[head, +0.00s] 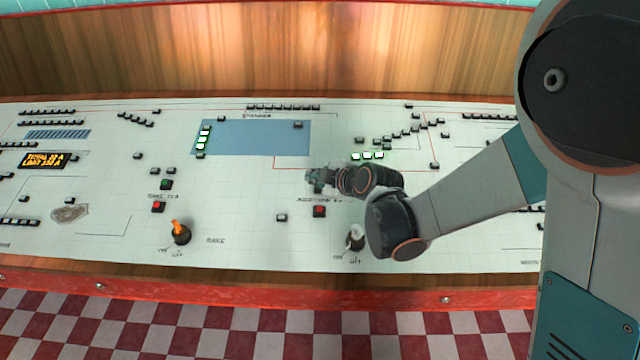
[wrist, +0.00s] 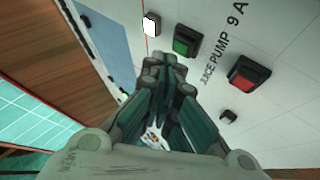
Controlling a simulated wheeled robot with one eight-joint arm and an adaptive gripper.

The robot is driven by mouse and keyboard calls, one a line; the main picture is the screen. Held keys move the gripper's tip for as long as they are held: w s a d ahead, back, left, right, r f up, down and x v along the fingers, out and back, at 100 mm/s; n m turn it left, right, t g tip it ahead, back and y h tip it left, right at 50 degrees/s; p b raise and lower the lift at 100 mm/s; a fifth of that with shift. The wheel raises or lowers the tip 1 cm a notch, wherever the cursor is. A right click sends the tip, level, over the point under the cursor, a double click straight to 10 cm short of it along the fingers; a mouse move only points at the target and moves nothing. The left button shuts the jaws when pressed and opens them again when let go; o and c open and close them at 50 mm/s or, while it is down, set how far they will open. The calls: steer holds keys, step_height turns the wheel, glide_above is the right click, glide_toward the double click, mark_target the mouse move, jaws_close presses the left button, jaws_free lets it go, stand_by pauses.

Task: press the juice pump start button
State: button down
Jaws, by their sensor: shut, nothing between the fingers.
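In the wrist view, a green button (wrist: 187,40) in a black housing sits on the white panel. Beside it are the printed words "JUICE PUMP 9 A" and a red button (wrist: 250,72). The red button also shows in the head view (head: 319,211), just below my gripper. My gripper (wrist: 165,62) is shut and empty, its fingertips close to the green button's lower left in the wrist view. I cannot tell whether they touch anything. In the head view my gripper (head: 314,179) hides the green button.
The sloped white panel (head: 100,245) carries several small black switches. Another green button (head: 166,185) and red button (head: 158,207) sit to the left. An orange-handled switch (head: 180,232) and a white-handled switch (head: 356,237) stand up near the front. A wooden board (head: 250,55) rises behind.

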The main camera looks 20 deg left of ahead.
stand_by(0.3)
steer(key=shift+s+d+r+p, duration=0.1)
steer(key=shift+s+r+p, duration=0.15)
steer(key=shift+r+p, duration=0.8)
steer(key=shift+s+r+p, duration=0.25)
steer(key=shift+r+p, duration=0.25)
steer(key=shift+r, duration=0.95)
